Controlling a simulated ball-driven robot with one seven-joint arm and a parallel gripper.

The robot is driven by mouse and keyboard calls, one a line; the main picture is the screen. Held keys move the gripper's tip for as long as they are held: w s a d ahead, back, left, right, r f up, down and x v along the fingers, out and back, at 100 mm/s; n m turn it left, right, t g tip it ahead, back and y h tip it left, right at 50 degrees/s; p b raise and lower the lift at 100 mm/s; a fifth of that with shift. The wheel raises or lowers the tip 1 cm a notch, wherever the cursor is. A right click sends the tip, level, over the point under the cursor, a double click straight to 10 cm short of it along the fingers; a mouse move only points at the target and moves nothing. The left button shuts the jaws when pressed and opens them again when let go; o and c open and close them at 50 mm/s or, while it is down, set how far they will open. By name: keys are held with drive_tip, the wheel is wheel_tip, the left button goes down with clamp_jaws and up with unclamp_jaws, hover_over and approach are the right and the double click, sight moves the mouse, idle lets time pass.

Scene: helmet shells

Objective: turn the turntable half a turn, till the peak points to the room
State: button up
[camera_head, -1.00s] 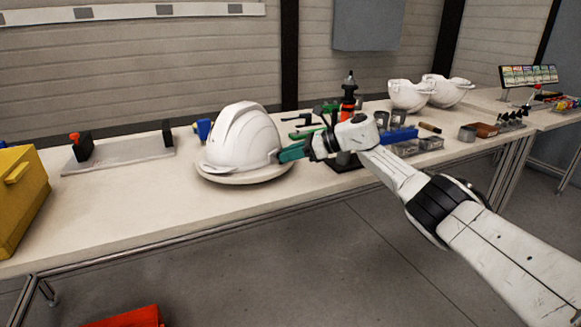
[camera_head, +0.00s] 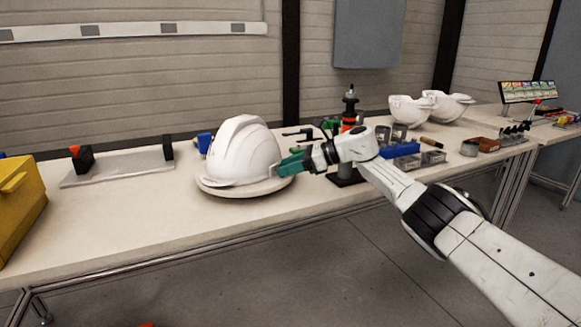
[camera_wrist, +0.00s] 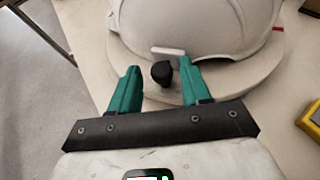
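The white helmet shell (camera_head: 243,152) sits upright on the round pale turntable (camera_head: 236,192) on the workbench. Its brim flares at the lower left in the head view; I cannot tell the peak's direction for certain. My gripper (camera_head: 284,168) is at the turntable's right edge, beside the helmet. In the wrist view, my gripper (camera_wrist: 160,72) has its two green fingers apart, one on each side of a black knob (camera_wrist: 162,73) at the turntable's rim (camera_wrist: 240,92). Small gaps show between knob and fingers. A small white block stands behind the knob, against the helmet shell (camera_wrist: 195,25).
A yellow box (camera_head: 18,208) stands at the bench's left end, and a grey plate fixture (camera_head: 120,165) lies behind. Blue bins (camera_head: 395,150) and a black-and-orange tool (camera_head: 349,115) stand right of the turntable. Two white shells (camera_head: 412,108) are farther right. The bench front is clear.

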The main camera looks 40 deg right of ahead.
drive_tip(key=shift+o, duration=0.3)
drive_tip(key=shift+s+d+f, duration=0.1)
drive_tip(key=shift+d, duration=0.1)
drive_tip(key=shift+s+d, duration=0.1)
drive_tip(key=p+v, duration=0.1)
drive_tip(key=v, duration=0.9)
drive_tip(key=shift+r, duration=0.25)
drive_tip(key=shift+s, duration=0.15)
drive_tip(key=shift+c, duration=0.2)
